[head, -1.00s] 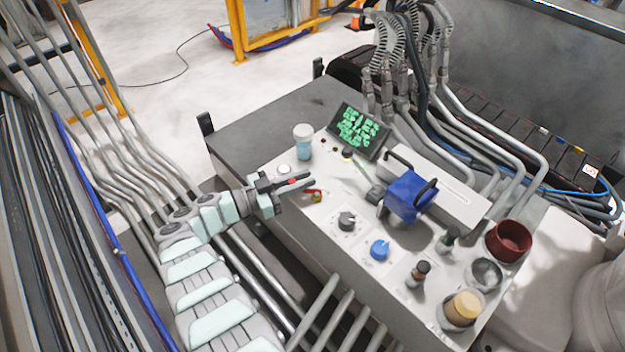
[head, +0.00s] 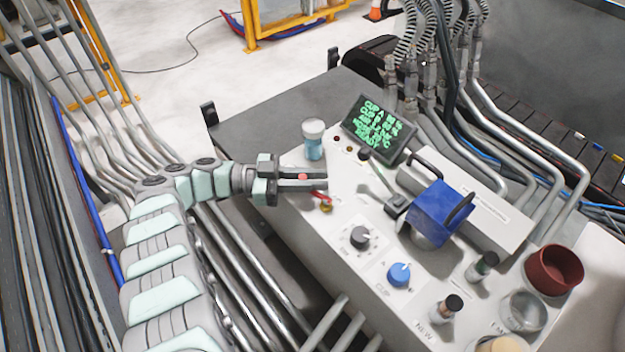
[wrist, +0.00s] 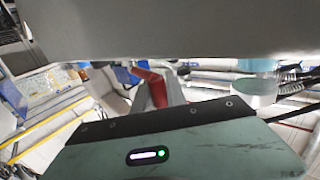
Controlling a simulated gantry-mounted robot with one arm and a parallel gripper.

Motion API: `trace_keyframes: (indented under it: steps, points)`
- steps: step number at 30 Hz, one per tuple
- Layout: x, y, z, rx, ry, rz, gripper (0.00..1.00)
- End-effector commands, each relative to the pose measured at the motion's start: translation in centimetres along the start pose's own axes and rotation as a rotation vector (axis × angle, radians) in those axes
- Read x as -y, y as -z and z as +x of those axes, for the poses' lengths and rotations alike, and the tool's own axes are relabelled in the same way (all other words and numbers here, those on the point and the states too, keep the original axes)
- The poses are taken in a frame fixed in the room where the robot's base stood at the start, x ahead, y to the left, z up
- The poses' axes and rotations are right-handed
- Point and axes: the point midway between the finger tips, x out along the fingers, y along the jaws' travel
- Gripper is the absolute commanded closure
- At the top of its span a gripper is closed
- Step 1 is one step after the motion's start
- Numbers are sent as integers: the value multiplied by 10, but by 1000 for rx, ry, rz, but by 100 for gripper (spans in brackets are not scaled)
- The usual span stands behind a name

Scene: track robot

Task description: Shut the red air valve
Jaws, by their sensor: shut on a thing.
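The red air valve is a small red lever (head: 319,196) on a brass body (head: 326,208), near the left edge of the white panel in the head view. My gripper (head: 322,179) is at the valve, with its fingers pointing right and close together. The lever's upper end meets the lower finger, and the fingers hide the exact hold. A red patch also shows on the gripper between its fingers. In the wrist view a red piece (wrist: 150,86) shows between the upper grey finger and the lower green one.
A blue-and-white jar (head: 313,140) stands just behind my gripper. A green-text display (head: 379,128), a black knob (head: 360,236), a blue knob (head: 399,274) and a blue block with black handles (head: 440,212) are to the right. A dark red cup (head: 554,270) is at the far right.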

Motion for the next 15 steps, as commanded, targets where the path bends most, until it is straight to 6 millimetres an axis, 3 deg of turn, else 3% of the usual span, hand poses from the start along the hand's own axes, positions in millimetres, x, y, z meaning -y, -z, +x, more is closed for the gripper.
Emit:
trace_keyframes:
  steps: [15]
  points:
    - [-4, 2, 5, -3, -36, 3, 100]
